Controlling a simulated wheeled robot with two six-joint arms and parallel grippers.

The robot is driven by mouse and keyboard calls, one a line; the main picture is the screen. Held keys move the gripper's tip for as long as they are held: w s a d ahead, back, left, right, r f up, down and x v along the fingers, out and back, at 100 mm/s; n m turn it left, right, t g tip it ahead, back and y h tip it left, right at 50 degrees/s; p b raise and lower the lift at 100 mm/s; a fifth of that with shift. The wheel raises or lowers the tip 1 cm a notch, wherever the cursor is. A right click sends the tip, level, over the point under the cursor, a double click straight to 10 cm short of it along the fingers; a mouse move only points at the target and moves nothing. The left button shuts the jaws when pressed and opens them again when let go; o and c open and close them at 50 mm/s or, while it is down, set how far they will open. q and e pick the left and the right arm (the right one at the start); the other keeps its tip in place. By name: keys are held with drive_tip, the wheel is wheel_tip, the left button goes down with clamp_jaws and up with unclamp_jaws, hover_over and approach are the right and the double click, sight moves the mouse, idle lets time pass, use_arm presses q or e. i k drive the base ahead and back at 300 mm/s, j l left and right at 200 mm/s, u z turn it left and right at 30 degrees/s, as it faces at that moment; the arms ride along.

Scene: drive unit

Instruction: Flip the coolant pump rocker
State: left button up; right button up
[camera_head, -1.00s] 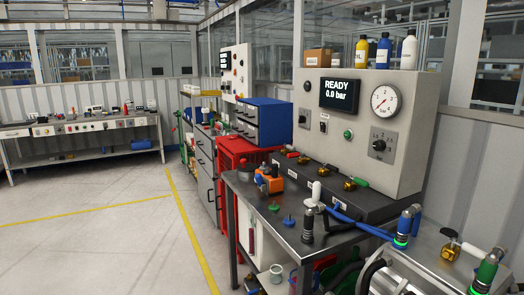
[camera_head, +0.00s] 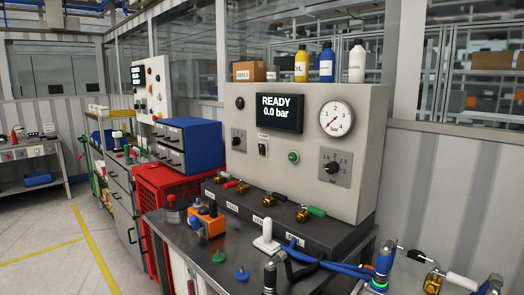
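The grey control panel (camera_head: 240,190) stands on the bench, with a display reading READY 0.0 bar (camera_head: 279,113). A small black rocker switch (camera_head: 262,149) sits below the display under a small label. The label is too small to read for certain, and I cannot tell the rocker's position. A rotary knob (camera_head: 238,141) is left of it and a green button (camera_head: 293,157) right of it. Neither of my grippers shows in this view.
A black block with brass valves (camera_head: 303,214) lies before the panel. Blue hoses (camera_head: 340,266) and upright couplings (camera_head: 384,262) crowd the front right. An orange device (camera_head: 207,222) stands front left. Bottles (camera_head: 356,62) and a box (camera_head: 249,71) stand on top.

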sight(261, 146)
drive_tip(key=i+j+z, duration=0.3)
drive_tip(key=i+j, duration=0.15)
drive_tip(key=j, duration=0.2)
drive_tip(key=i+j+z, duration=0.2)
drive_tip(key=j, duration=0.2)
drive_tip(key=i+j+z, duration=0.15)
drive_tip(key=j, duration=0.2)
drive_tip(key=i+j+z, duration=0.15)
drive_tip(key=j, duration=0.3)
drive_tip(key=i+j+z, duration=0.15)
drive_tip(key=j, duration=0.25)
drive_tip(key=i+j+z, duration=0.2)
drive_tip(key=j, duration=0.25)
drive_tip(key=k, duration=0.1)
